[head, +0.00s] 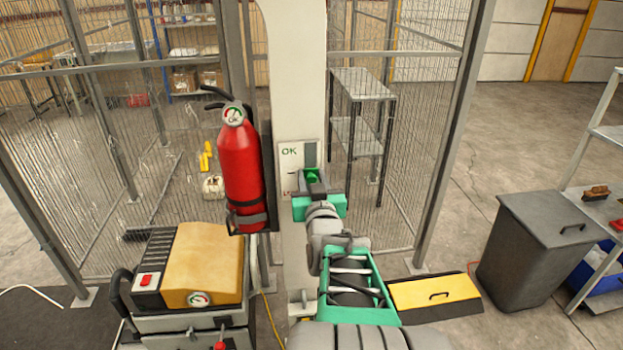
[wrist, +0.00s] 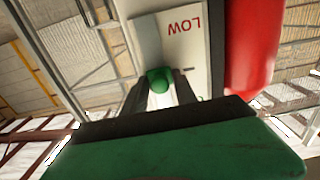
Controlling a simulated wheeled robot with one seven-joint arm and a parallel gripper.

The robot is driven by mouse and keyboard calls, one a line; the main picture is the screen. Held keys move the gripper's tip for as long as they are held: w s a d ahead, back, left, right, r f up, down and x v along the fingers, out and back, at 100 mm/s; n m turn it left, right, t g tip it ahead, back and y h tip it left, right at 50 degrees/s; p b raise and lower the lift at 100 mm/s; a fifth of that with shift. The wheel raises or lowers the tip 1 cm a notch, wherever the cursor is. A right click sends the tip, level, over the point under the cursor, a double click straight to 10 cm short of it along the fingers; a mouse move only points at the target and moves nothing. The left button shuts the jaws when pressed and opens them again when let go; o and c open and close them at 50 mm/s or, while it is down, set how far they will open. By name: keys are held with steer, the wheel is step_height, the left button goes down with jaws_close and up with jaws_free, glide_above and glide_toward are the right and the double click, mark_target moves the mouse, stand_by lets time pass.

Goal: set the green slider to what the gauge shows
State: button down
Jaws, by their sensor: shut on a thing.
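A white panel (head: 290,165) on the pale column has OK at its top and a partly hidden red LOW near its bottom. The green slider (head: 312,174) sits on its grey track between the labels, lower than OK. My gripper (head: 314,182) is shut on it; in the wrist view the green knob (wrist: 160,80) is between both fingers, with LOW upside down behind. A red fire extinguisher (head: 241,170) hangs left of the panel. Its round gauge (head: 233,115) has red and green parts; the needle is too small to read surely.
A yellow-topped machine (head: 203,262) with another gauge (head: 199,299) stands at lower left. Mesh fencing is behind the column. Open floor lies between fence and bin.

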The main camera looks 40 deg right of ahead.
mark_target(310, 147)
steer(key=shift+r, duration=0.1)
stand_by(0.3)
step_height(310, 147, up, 7)
steer(key=shift+f, duration=0.15)
steer(key=c, duration=1.3)
jaws_free()
steer(key=shift+o, duration=0.3)
steer(key=shift+f, duration=0.1)
